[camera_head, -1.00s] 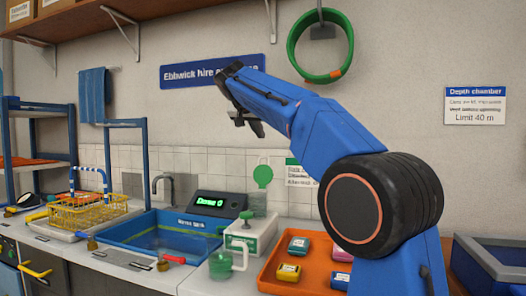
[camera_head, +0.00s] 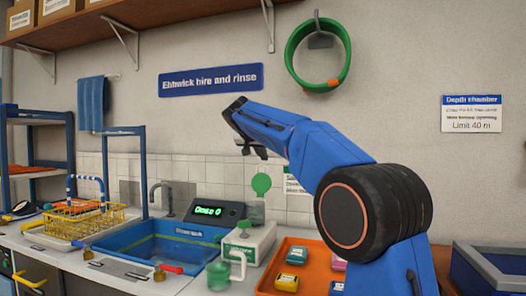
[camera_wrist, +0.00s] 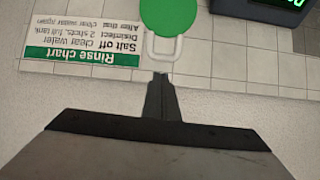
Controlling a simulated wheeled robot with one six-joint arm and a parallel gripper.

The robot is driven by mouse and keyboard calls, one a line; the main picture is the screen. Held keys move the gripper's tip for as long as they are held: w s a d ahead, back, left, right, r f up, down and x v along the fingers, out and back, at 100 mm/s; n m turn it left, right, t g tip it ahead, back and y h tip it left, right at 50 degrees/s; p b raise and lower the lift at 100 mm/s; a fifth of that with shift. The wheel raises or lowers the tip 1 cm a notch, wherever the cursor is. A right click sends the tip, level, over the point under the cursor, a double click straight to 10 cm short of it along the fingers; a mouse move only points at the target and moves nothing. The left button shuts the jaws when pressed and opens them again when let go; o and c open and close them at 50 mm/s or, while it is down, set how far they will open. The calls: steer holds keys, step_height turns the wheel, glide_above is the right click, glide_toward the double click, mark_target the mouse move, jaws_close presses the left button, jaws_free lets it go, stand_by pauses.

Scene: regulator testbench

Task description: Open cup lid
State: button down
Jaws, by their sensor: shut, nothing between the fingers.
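A cup with a green top (camera_head: 218,274) and a pale handle stands on the counter in front of the white green-labelled jug, low in the head view. My gripper (camera_head: 253,152) is raised well above the counter, in front of the wall and far above the cup. In the wrist view my gripper (camera_wrist: 160,80) is shut and empty, pointing towards the wall. The cup is not in the wrist view.
A white jug (camera_head: 246,243) stands beside the blue sink (camera_head: 128,250). An orange tray (camera_head: 264,287) with several small coloured blocks lies to the right. A yellow basket (camera_head: 75,222) is at the left. A green disc (camera_wrist: 170,15) and a rinse chart (camera_wrist: 80,45) are near my fingers.

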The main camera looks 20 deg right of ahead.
steer(key=shift+s+a+f, duration=0.4)
steer(key=shift+s+f, duration=0.05)
steer(key=shift+f, duration=0.2)
steer(key=shift+s+a, duration=0.55)
steer(key=shift+s, duration=0.2)
steer(key=shift+s+a, duration=0.55)
steer(key=shift+s, duration=0.15)
steer(key=shift+w+d, duration=0.1)
